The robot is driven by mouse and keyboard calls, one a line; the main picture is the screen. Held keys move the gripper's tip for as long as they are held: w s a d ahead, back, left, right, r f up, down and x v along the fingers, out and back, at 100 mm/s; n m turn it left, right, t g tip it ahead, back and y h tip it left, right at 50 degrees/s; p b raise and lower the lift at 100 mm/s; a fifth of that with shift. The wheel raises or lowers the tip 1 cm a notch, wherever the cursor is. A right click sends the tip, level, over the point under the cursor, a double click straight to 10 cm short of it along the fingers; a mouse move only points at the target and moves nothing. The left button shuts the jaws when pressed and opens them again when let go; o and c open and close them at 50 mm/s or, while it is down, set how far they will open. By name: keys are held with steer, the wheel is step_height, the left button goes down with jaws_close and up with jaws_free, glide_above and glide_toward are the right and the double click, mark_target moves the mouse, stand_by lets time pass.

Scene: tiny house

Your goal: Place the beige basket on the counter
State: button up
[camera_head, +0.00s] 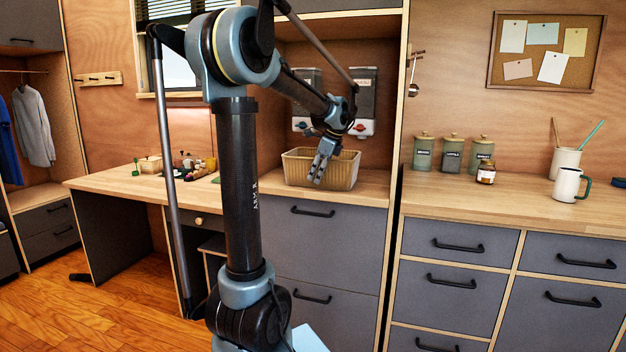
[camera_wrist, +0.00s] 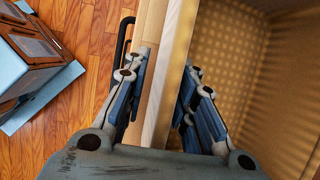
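The beige basket (camera_head: 340,176) stands upright on the wooden counter (camera_head: 376,190) in the recess below two wall dispensers. My gripper (camera_head: 320,172) is at the basket's near side, pointing down. In the wrist view my gripper (camera_wrist: 168,65) is open, with one finger outside the basket's near wall and the other inside it. The rim of the basket (camera_wrist: 177,60) runs between the fingers, with a gap visible. The basket's woven inside (camera_wrist: 245,60) fills the right of that view and looks empty where seen.
Two dispensers (camera_head: 362,96) hang behind the basket. The recess's right side panel (camera_head: 399,110) stands close beside it. Right of that, a longer counter (camera_head: 450,196) holds several canisters, a jar (camera_head: 486,173) and a mug (camera_head: 568,186), with free room at its front. A desk (camera_head: 120,183) is at left.

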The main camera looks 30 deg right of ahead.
steer(key=v, duration=1.1)
steer(key=s+a+f+n+g, duration=0.1)
steer(key=a+f+n, duration=0.3)
steer(key=a, duration=0.5)
steer(key=s+a+f+n, duration=0.1)
steer(key=a+f+n, duration=0.35)
steer(key=a, duration=0.55)
steer(key=a+f+n+g, duration=0.1)
steer(key=a+f+n, duration=0.3)
steer(key=a, duration=0.5)
steer(key=s+a+f+n+h, duration=0.1)
steer(key=s+a+f+n, duration=1.3)
steer(key=f, duration=0.3)
steer(key=shift+s+f+n+h, duration=0.25)
steer(key=shift+f+n+h, duration=0.15)
steer(key=shift+n, duration=0.25)
